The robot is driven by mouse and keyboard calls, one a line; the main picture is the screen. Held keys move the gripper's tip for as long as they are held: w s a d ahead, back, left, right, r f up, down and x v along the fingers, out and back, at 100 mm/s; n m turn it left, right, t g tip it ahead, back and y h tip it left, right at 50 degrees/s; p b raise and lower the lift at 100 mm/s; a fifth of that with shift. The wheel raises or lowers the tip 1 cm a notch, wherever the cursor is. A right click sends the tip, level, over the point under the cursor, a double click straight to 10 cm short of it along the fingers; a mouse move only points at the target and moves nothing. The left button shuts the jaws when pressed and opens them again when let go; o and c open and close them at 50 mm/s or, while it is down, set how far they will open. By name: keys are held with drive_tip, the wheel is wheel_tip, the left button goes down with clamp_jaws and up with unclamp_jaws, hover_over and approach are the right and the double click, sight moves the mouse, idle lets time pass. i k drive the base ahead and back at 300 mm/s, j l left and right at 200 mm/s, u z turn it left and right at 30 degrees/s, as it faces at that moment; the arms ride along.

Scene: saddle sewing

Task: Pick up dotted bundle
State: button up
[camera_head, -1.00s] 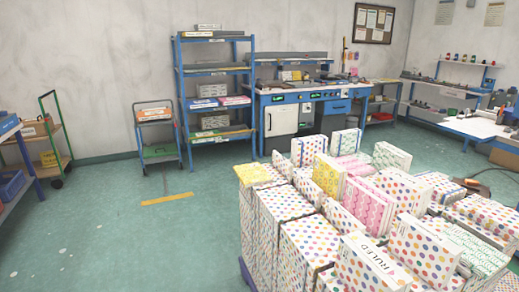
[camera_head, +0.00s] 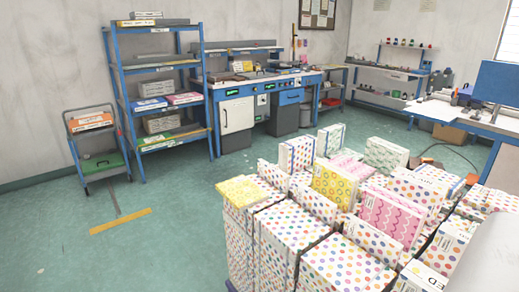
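Several white bundles with coloured dots stand packed in a large pile at the lower right. One dotted bundle (camera_head: 345,268) is at the front of the pile, and another dotted bundle (camera_head: 283,240) stands to its left. A smaller dotted bundle (camera_head: 372,240) lies behind the front one. I cannot tell which dotted bundle the task means. A yellow patterned bundle (camera_head: 332,185) and a pink wavy-patterned bundle (camera_head: 390,217) stand upright among them. My gripper is not in view. A smooth pale shape, perhaps part of my arm, covers the lower right corner and hides some of the pile.
A blue shelf rack (camera_head: 160,90) and a blue workbench (camera_head: 262,88) stand along the back wall. A cart (camera_head: 97,150) is at the left. A worktable (camera_head: 470,118) is at the right.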

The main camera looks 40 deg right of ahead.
sight(296, 155)
drive_tip(key=i+j+z, duration=0.2)
drive_tip(key=i, duration=0.35)
drive_tip(key=i+j+z, duration=0.2)
drive_tip(key=i, duration=0.4)
drive_tip(key=i+j+z, duration=0.1)
drive_tip(key=i+z, duration=0.2)
drive_tip(key=z, duration=0.2)
drive_tip(key=i+j+z, duration=0.25)
drive_tip(key=z, duration=0.2)
drive_tip(key=i+j+z, duration=0.25)
drive_tip(key=z, duration=0.25)
drive_tip(key=i+j+z, duration=0.15)
drive_tip(key=j+z, duration=0.35)
drive_tip(key=i+j+z, duration=0.2)
drive_tip(key=j+z, duration=0.15)
drive_tip(key=j, duration=0.15)
drive_tip(key=i+l, duration=0.1)
drive_tip(key=i, duration=0.25)
